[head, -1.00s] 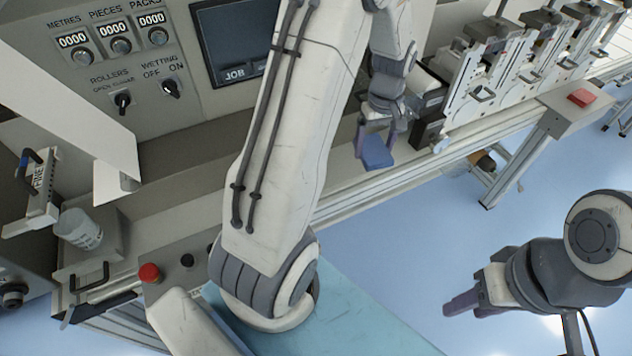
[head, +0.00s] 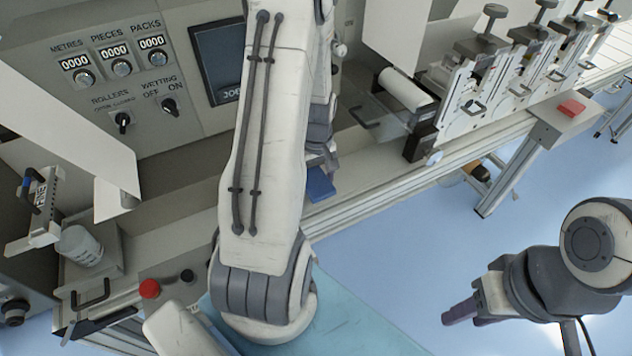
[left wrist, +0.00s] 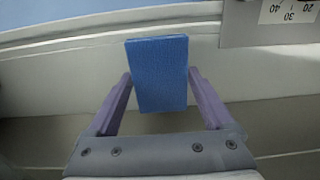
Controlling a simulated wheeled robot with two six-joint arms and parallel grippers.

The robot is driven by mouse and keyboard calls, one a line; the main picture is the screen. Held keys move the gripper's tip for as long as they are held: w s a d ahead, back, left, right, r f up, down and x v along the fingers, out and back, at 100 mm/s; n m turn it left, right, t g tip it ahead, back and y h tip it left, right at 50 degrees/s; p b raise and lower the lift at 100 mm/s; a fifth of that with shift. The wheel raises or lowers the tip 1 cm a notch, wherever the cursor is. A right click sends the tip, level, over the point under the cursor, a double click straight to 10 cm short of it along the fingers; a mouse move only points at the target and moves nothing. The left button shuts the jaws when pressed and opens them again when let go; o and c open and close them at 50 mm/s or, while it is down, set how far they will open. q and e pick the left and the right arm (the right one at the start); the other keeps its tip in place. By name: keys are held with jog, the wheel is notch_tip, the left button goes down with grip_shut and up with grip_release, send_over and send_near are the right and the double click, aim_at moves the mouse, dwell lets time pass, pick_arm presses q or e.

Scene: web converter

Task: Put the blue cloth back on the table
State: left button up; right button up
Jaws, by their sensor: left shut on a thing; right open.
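The blue cloth (left wrist: 160,75) is a flat blue block between the two purple fingers of my left gripper (left wrist: 160,92) in the left wrist view. My left gripper is shut on it. In the head view the cloth (head: 320,184) shows just right of my left arm, over the machine's front ledge, and my left gripper (head: 322,165) is partly hidden behind that arm. My right gripper (head: 460,312) is open and empty over the floor at the lower right. The light teal table top (head: 350,325) lies at the bottom, partly covered by my left arm.
The machine's control panel (head: 120,70) and dark screen (head: 218,60) stand behind my left arm. A red emergency button (head: 149,288) and a white cup (head: 80,245) are at the lower left. Several metal units (head: 490,75) line the upper right.

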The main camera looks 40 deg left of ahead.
pick_arm(q)
notch_tip(320, 180, down, 2)
jog(key=shift+f, duration=0.25)
